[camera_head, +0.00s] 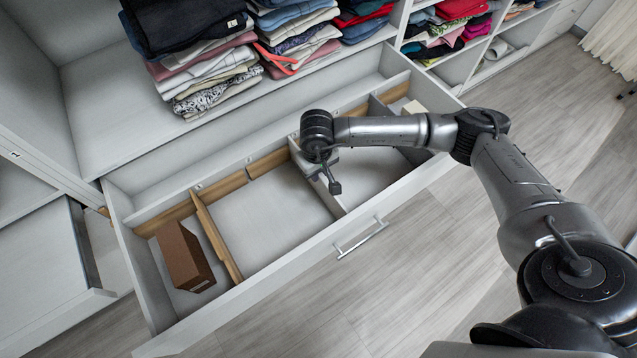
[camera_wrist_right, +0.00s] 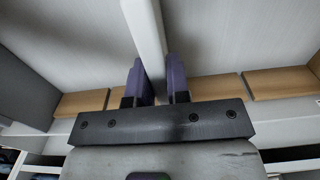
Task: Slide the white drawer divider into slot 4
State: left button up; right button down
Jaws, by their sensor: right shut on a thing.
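The white drawer divider (camera_head: 337,206) stands upright inside the open drawer, running from the back wall towards the front wall. My right gripper (camera_head: 318,166) is above it, pointing down, with the fingers mostly hidden by the wrist in the head view. In the right wrist view, the purple-padded fingers (camera_wrist_right: 156,82) are shut on the edge of the white divider (camera_wrist_right: 145,28), one on each side. Wooden strips (camera_head: 268,162) along the drawer's back wall have gaps between them; slot numbers cannot be read. My left gripper is not in view.
The white drawer (camera_head: 270,273) is pulled out, with a handle (camera_head: 360,238) on its front. A wooden divider (camera_head: 215,238) stands left of a bare floor area. A brown box (camera_head: 183,257) sits at the left end. Folded clothes (camera_head: 205,75) fill the shelf above.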

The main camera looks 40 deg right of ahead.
jog(key=shift+r, duration=0.25)
jog(key=shift+r, duration=0.1)
jog(key=shift+r+p, duration=1.05)
jog(key=shift+r, duration=0.25)
jog(key=shift+r+p, duration=0.75)
jog(key=shift+r, duration=0.55)
jog(key=shift+r+p, duration=0.7)
jog(key=shift+r, duration=0.45)
